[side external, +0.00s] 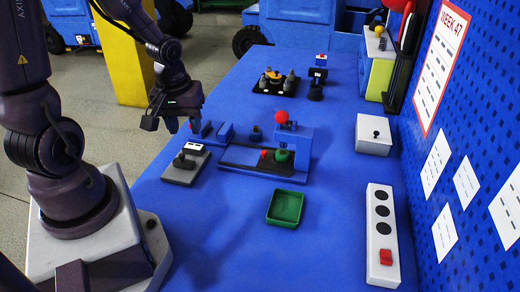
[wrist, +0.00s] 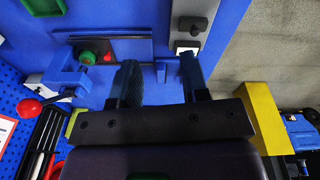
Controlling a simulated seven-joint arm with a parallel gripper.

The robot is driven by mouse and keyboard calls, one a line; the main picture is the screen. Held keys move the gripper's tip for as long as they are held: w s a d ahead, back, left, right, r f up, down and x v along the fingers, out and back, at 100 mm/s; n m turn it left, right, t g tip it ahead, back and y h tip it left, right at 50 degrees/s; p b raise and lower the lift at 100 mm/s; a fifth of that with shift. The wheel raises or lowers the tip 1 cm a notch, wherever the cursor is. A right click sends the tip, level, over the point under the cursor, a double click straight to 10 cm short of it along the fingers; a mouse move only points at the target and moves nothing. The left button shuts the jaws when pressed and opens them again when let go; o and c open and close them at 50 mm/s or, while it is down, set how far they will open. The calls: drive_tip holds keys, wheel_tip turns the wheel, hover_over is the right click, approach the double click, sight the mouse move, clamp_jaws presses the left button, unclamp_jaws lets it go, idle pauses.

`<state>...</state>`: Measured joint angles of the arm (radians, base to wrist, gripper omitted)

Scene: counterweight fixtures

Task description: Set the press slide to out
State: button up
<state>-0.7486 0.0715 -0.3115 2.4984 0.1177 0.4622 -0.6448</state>
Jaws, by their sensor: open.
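The press (side external: 302,148) is a blue frame with a red ball lever (side external: 282,117) on a dark base near the middle of the table. Its slide appears to be the dark piece with a red knob (side external: 264,154), with a green round part (side external: 283,157) under the press head. The knob (wrist: 107,57) and green part (wrist: 87,57) also show in the wrist view, left of my fingers. My gripper (side external: 182,124) is open and empty, above the table's left edge, apart from the press. Its fingers (wrist: 161,82) are spread, with blue blocks (wrist: 160,72) seen between them.
A grey switch box (side external: 185,167) stands left of the press. A green tray (side external: 285,208) lies in front, and a white button panel (side external: 381,236) and white box (side external: 374,135) are to the right. A black fixture (side external: 276,82) stands behind. The front left tabletop is clear.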

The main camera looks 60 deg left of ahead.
wheel_tip(320, 180, down, 6)
drive_tip(key=w+a+r+n+t, duration=0.1)
drive_tip(key=n, duration=0.5)
drive_tip(key=n+t, duration=0.7)
drive_tip(key=n, duration=1.2)
approach(263, 151)
drive_tip(key=shift+h, duration=0.4)
drive_tip(key=x, duration=0.8)
drive_tip(key=shift+w+a+f, duration=0.1)
drive_tip(key=shift+a+f, duration=0.05)
drive_tip(key=shift+a, duration=0.05)
clamp_jaws()
